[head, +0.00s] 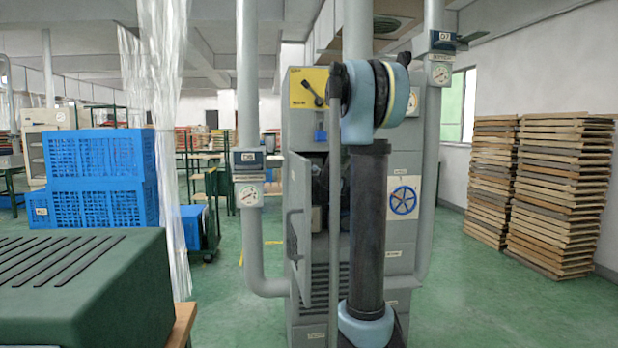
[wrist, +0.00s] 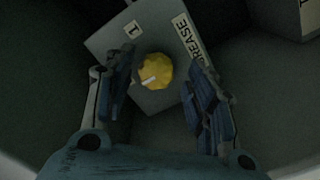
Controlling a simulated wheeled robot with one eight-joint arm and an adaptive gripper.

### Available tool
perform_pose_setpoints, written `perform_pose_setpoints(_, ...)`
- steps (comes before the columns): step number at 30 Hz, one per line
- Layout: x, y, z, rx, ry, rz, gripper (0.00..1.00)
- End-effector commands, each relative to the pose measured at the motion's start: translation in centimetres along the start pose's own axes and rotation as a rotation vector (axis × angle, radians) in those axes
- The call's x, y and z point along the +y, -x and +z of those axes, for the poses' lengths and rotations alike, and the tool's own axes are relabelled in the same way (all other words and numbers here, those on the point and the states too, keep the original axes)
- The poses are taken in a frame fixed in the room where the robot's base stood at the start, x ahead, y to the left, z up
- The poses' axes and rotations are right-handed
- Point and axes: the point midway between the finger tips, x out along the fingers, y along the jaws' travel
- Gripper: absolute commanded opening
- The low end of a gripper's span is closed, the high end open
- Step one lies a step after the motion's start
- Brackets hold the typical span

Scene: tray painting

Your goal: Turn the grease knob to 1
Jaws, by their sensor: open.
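In the wrist view, the yellow grease knob (wrist: 154,72) sits on a grey plate (wrist: 148,103). A white mark on the knob points to the lower left in the picture. A label "1" (wrist: 132,29) is above and to the left of the knob. A label "GREASE" (wrist: 187,40) is above and to the right. My gripper (wrist: 160,82) is open, with its blue fingers on either side of the knob and apart from it. In the head view, the knob and the gripper cannot be made out; my arm covers part of the grey cabinet (head: 310,110).
The cabinet's door (head: 299,227) stands open on its left side. A blue handwheel (head: 403,200) is on the right of the cabinet front. Grey pipes with gauges (head: 249,195) flank the cabinet. A green machine (head: 95,285) is at the near left.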

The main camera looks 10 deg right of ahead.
Motion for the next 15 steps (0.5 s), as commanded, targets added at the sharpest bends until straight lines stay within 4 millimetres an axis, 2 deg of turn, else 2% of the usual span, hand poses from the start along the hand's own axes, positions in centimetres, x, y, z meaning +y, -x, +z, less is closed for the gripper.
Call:
perform_pose_setpoints(6, 0.04, -0.88, 0.07, -0.001, -0.001, 0.001, 0.51)
perform_pose_setpoints(14, 0.10, -0.91, 0.11, -0.002, -0.001, 0.001, 0.51)
perform_pose_setpoints(15, 0.10, -0.90, 0.12, -0.002, -0.001, 0.001, 0.41)
